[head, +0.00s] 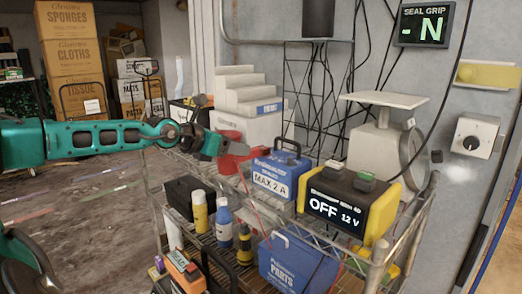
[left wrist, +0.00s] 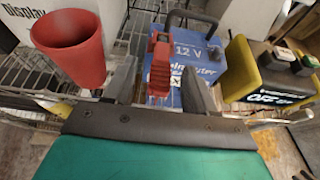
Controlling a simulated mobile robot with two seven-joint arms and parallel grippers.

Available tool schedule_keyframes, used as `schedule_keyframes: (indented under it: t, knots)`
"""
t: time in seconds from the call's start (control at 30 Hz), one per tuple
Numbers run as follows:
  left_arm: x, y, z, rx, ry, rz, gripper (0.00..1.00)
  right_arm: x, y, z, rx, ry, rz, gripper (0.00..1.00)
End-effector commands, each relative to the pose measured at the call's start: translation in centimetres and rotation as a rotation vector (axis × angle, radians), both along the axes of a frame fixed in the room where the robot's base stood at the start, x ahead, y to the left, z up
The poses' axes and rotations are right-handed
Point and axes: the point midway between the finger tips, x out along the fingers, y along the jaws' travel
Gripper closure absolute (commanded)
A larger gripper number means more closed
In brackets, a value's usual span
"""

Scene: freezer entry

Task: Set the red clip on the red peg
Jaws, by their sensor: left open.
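My left gripper (head: 212,146) reaches in from the left over the top shelf, its jaws open. In the left wrist view its two dark fingers (left wrist: 160,90) stand apart. A red clip (left wrist: 159,68) shows between them, in front of the blue battery (left wrist: 205,75) marked 12 V. I cannot tell whether the fingers touch the clip. A red cable (head: 249,190) hangs below. I cannot make out the red peg. My right gripper is not in view.
A red cup (left wrist: 68,48) stands close left of the fingers. A yellow-and-black charger (head: 350,198) reading OFF 12 V stands right of the battery, with a scale (head: 378,145) behind it. Bottles and cases fill the wire shelf (head: 160,212) below.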

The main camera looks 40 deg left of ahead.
Motion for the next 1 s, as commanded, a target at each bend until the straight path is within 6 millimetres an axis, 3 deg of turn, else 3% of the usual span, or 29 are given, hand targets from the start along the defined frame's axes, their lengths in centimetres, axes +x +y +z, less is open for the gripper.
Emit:
schedule_keyframes:
  t: [0.43,1.0]
  knots:
    - [1.5,-0.1,-0.5,-0.006,-0.002,0.006,0.44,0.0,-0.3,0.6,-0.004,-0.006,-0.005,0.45]
    - [5.6,-0.8,-2.0,-0.003,-0.002,0.009,0.44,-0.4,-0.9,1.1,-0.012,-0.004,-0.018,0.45]
